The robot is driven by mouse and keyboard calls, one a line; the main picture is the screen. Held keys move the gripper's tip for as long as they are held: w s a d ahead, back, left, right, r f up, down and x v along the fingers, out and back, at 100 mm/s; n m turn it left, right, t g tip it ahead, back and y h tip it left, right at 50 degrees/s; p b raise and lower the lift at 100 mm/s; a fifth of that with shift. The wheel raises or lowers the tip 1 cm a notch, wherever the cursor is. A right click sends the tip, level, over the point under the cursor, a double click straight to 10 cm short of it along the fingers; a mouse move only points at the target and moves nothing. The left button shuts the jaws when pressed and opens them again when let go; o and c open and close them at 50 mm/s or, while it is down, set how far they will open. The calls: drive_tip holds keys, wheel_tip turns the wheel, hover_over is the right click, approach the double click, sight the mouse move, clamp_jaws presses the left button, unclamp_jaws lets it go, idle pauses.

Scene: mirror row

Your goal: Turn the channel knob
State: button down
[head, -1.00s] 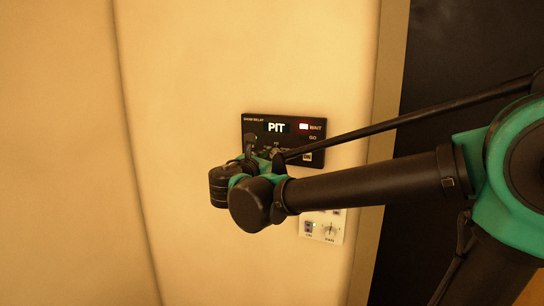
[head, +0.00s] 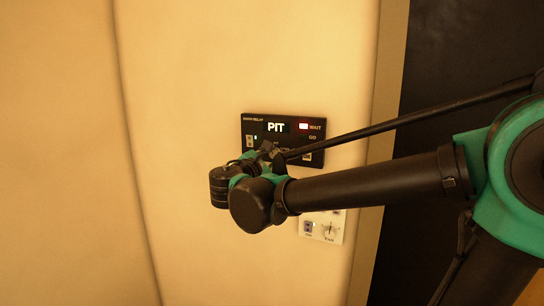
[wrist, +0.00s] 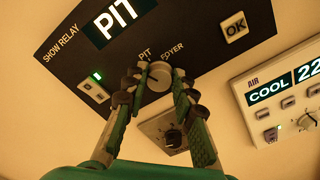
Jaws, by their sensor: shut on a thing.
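The black show relay panel (head: 290,127) is on the cream wall in the head view. In the wrist view the round grey channel knob (wrist: 159,77) sits below the labels PIT and FOYER. My gripper (wrist: 159,72) has one finger on each side of the knob and is shut on it. In the head view my wrist and arm hide the knob and the lower part of the panel. A green light (wrist: 97,76) glows by a small switch left of the knob.
An OK button (wrist: 235,27) is right of the knob. A white AIR panel (wrist: 285,95) reading COOL is to the right. Another small plate with a dark knob (wrist: 172,137) is below, partly behind my fingers. A dark area (head: 460,70) lies right of the wall edge.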

drive_tip(key=m, duration=0.4)
drive_tip(key=shift+f+m, duration=0.1)
drive_tip(key=shift+m, duration=0.3)
idle(0.4)
drive_tip(key=c, duration=1.2)
unclamp_jaws()
drive_tip(key=shift+s, duration=0.1)
drive_tip(key=v, duration=1.2)
